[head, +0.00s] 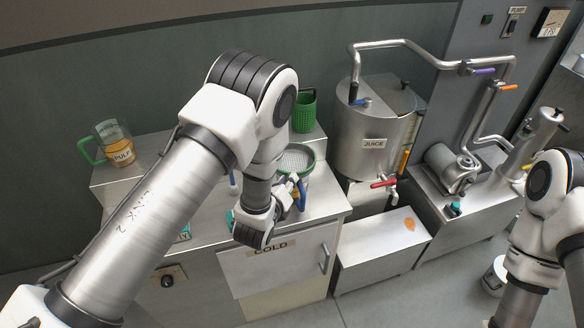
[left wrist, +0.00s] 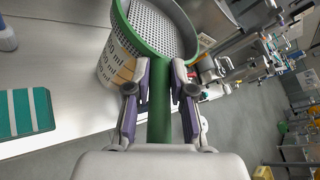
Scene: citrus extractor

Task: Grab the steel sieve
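The steel sieve (head: 295,159) has a grey mesh bowl, a green rim and a green handle. It sits on a clear jug with ml marks (left wrist: 113,66), on the steel counter. The sieve also shows large in the left wrist view (left wrist: 157,30), with its handle running down between my fingers. My left gripper (head: 294,188) is at this handle, and its two purple-padded fingers (left wrist: 160,95) lie close against both sides of it. The gripper looks shut on the handle. My right gripper is out of view; only part of my right arm shows at the right edge.
A green perforated basket (head: 304,112) stands behind the sieve. A pulp jug (head: 118,145) stands at the far left. The steel juice tank (head: 376,130) with a red-handled tap (head: 383,182) is to the right. A teal-striped thing (left wrist: 26,112) lies on the counter left of the jug.

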